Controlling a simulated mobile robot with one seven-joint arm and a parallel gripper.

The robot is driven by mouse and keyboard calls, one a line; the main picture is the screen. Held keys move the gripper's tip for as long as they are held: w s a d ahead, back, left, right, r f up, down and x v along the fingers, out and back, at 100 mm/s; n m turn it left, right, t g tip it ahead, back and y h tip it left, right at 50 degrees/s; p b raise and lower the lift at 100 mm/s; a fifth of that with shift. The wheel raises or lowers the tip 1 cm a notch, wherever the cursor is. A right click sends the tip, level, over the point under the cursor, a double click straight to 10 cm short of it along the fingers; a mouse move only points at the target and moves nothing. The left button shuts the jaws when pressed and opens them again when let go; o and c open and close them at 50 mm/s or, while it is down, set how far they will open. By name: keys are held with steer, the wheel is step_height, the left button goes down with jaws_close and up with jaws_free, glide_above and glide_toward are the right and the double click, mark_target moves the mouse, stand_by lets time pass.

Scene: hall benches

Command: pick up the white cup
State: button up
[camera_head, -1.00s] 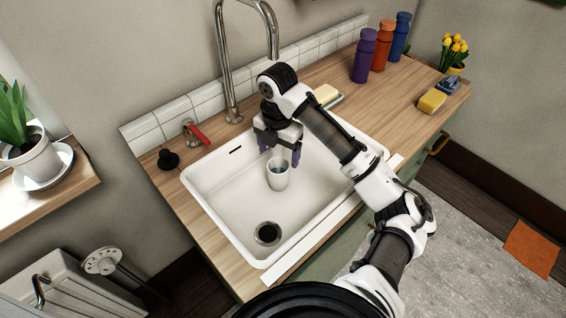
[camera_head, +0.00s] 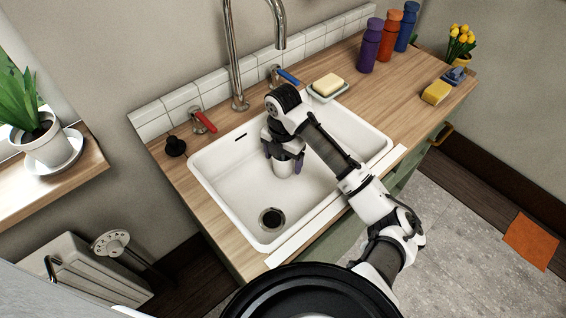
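The white cup (camera_head: 283,170) stands upright in the white sink basin (camera_head: 226,196), behind the drain. My gripper (camera_head: 284,164) is low in the basin, directly over the cup, pointing down. Its two dark purple fingers are apart, one on the left and one on the right of the cup. The cup's rim and upper part are hidden under the gripper. I cannot tell whether the fingers touch the cup.
A tall metal faucet (camera_head: 236,62) rises behind the sink, with a red-handled tap (camera_head: 203,121) and a blue-handled tap (camera_head: 286,77). Yellow soap (camera_head: 328,84) sits on a dish at the back right. Bottles stand farther right. The basin's front is clear.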

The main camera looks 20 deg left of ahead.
steer(key=c, duration=1.1)
steer(key=shift+c, duration=0.2)
steer(key=shift+r, duration=0.25)
